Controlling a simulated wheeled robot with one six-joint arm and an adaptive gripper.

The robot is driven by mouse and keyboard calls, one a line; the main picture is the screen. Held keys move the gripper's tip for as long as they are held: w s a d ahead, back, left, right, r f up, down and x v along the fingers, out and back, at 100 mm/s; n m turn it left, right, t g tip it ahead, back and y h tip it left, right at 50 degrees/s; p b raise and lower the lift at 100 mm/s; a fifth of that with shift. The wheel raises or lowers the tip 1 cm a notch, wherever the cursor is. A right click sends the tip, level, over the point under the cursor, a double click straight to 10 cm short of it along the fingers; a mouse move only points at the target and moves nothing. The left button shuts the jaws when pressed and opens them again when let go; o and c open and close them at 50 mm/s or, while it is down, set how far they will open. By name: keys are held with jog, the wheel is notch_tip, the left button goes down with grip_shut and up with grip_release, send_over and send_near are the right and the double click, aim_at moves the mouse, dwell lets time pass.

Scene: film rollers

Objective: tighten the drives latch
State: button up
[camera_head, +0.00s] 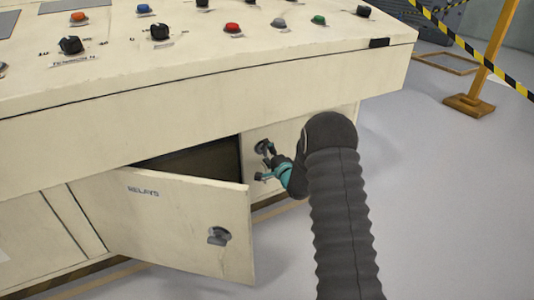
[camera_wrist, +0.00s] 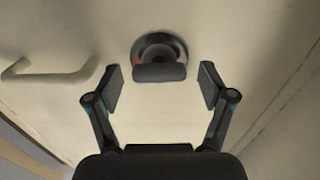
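A dark round latch with a raised grip bar (camera_head: 262,147) sits on the cream cabinet door right of the open compartment. I cannot read any label on that door. In the wrist view the latch (camera_wrist: 160,50) is at the top centre, its bar lying roughly level, with a small reddish patch at its left side. My gripper (camera_head: 267,163) is right in front of this latch in the head view. In the wrist view my gripper (camera_wrist: 161,85) is open and empty, its fingers spread on either side of and just below the latch bar, with no visible contact.
The door marked RELAYS (camera_head: 165,220) stands open to the left of my gripper, with its own latch (camera_head: 218,236). A pale handle (camera_wrist: 48,72) is at the left of the wrist view. The console top (camera_head: 200,50) overhangs the doors.

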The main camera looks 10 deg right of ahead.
jog(key=v, duration=1.2)
dwell(0.4)
